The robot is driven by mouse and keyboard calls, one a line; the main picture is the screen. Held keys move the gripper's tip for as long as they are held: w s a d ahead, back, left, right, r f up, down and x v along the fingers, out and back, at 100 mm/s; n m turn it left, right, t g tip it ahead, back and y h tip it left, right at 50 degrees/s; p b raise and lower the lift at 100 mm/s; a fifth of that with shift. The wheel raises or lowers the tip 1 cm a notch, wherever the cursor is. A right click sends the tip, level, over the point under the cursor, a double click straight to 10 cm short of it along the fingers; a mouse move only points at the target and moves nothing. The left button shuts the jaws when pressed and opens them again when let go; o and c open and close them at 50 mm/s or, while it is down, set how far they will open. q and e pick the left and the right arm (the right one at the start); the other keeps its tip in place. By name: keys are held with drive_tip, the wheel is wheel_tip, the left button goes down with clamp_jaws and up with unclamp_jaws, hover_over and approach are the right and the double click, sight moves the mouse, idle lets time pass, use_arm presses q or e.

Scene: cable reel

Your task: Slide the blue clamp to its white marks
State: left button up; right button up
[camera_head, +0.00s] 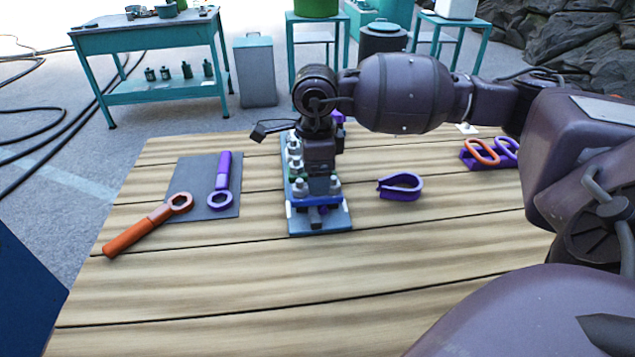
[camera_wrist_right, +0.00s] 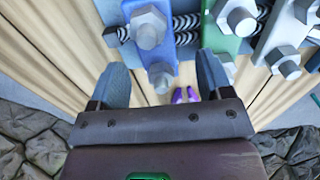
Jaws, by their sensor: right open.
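A fixture with a blue base plate (camera_head: 318,224) stands at the middle of the wooden table, carrying several grey bolts. The blue clamp (camera_head: 322,202) appears as a crossbar near the plate's front end. Small white marks (camera_head: 289,209) show beside it at the plate's edge. My right gripper (camera_wrist_right: 163,80) is open; in the head view it hangs over the fixture and hides part of it. In the wrist view a blue part with grey bolts (camera_wrist_right: 150,27) lies ahead of the spread fingers; I cannot tell whether they touch it. My left gripper is not in view.
A purple loop (camera_head: 400,187) lies right of the fixture. A purple holder (camera_head: 487,155) with an orange ring is farther right. The front table is clear.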

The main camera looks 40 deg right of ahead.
wheel_tip(320, 180, up, 7)
drive_tip(key=shift+p, duration=0.4)
idle(0.4)
